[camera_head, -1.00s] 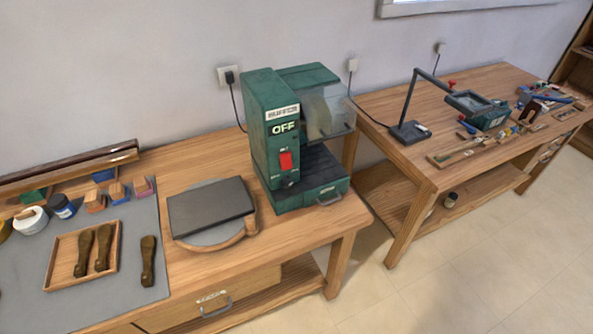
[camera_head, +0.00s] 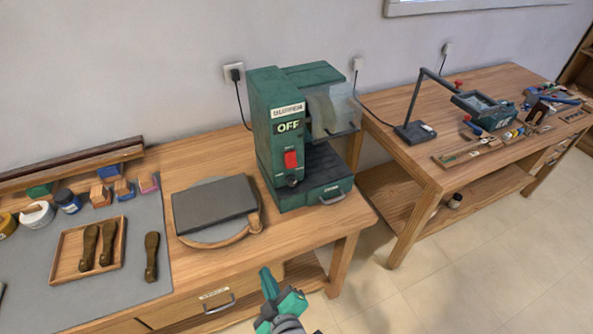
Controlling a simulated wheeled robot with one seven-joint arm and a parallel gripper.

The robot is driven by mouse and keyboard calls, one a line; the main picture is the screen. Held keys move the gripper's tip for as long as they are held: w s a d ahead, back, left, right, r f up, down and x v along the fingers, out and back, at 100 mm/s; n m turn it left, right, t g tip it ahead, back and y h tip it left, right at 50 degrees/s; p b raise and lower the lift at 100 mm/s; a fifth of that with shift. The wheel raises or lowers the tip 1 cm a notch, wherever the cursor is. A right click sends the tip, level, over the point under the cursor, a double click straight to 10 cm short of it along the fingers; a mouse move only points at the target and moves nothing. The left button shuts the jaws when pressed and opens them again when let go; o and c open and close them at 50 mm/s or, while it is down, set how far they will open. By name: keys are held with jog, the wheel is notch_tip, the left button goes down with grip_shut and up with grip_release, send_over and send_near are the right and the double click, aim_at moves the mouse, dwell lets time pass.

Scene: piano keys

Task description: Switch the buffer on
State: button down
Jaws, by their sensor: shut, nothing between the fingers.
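The green buffer (camera_head: 268,150) stands upright on the wooden bench, right of the middle of the bench. Its front carries a label reading BUFFER and a sign reading OFF (camera_head: 288,127). A red switch (camera_head: 291,159) sits below the sign, with a small dark knob (camera_head: 292,181) under it. A clear guard (camera_head: 333,110) covers the buffer's right side. My gripper (camera_head: 267,273) is green and dark, low in the picture in front of the bench's front edge. It is shut and empty, apart from the buffer and below the switch.
A dark slab on a round wooden-rimmed base (camera_head: 215,207) lies left of the buffer. A tray (camera_head: 66,285) with wooden-handled tools sits on a grey mat (camera_head: 130,290). A drawer handle (camera_head: 218,304) juts from the bench front. A second bench (camera_head: 440,165) stands to the right.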

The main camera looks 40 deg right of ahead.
aim_at(292, 166)
jog(key=w+d+r+n, duration=0.3)
jog(key=d+r+n, duration=0.7)
jog(key=d+r, duration=0.8)
notch_tip(292, 166, up, 2)
jog(key=shift+w+d+r+n+g+y, duration=0.2)
jog(key=shift+d+n+g+y, duration=0.1)
jog(key=shift+g, duration=0.1)
jog(key=x, duration=1.4)
